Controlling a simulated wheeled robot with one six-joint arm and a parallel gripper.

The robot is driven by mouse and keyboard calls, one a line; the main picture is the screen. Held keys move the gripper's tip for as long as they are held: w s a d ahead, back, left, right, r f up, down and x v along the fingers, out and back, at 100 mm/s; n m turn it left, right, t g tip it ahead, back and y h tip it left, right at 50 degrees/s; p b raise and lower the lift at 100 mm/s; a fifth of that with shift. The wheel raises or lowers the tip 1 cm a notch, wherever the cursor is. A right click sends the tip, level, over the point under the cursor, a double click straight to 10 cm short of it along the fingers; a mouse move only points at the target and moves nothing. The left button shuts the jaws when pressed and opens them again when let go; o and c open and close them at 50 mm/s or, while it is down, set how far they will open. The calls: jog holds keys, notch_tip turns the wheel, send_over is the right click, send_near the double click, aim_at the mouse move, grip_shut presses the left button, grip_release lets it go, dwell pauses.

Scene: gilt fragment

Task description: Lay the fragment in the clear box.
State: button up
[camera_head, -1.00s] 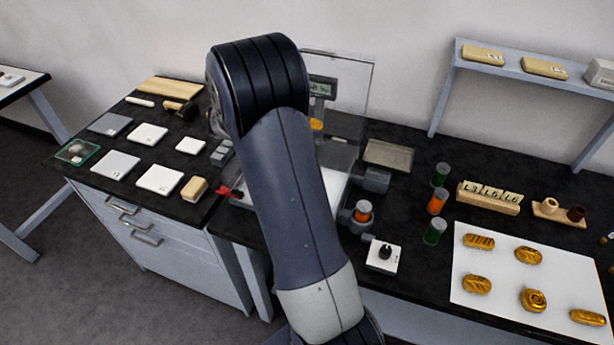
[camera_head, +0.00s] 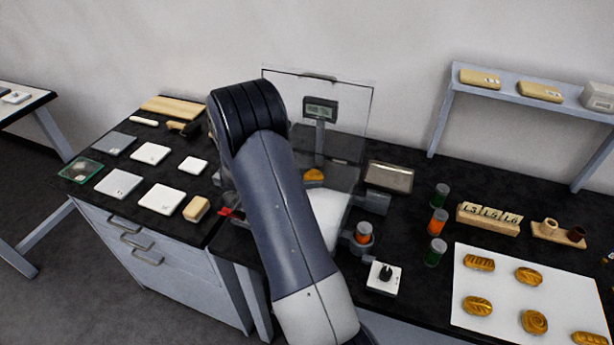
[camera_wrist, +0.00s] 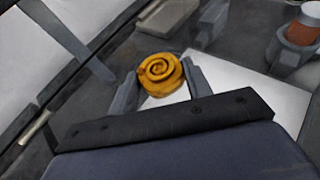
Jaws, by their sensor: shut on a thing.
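The fragment (camera_wrist: 160,72) is a golden, spiral-ridged piece. In the wrist view my gripper (camera_wrist: 163,88) is shut on it, with a grey finger at either side. In the head view the fragment (camera_head: 314,175) shows just right of my arm, in front of the grey display; my fingers are mostly hidden there. A large clear panel (camera_head: 345,95) stands upright behind it, apparently part of a clear-walled enclosure around a white surface (camera_head: 328,208). The fragment appears above that area; its height is unclear.
A display on a post (camera_head: 320,108), a metal tray (camera_head: 390,177) and an orange-filled jar (camera_head: 363,232) stand close to the fragment. Several golden pieces lie on a white sheet (camera_head: 500,295) at right. White tiles (camera_head: 162,198) lie at left.

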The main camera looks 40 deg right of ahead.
jog(key=shift+f, duration=0.1)
jog(key=shift+f+b, duration=0.55)
jog(key=o, duration=0.7)
jog(key=shift+r, duration=0.15)
jog(key=shift+r+p, duration=0.3)
jog(key=shift+p, duration=0.1)
jog(key=b+v, duration=0.1)
jog(key=v, duration=0.5)
jog(key=b+v, duration=0.1)
jog(key=v, duration=0.5)
jog(key=shift+w+r, duration=0.1)
jog(key=shift+r, duration=0.2)
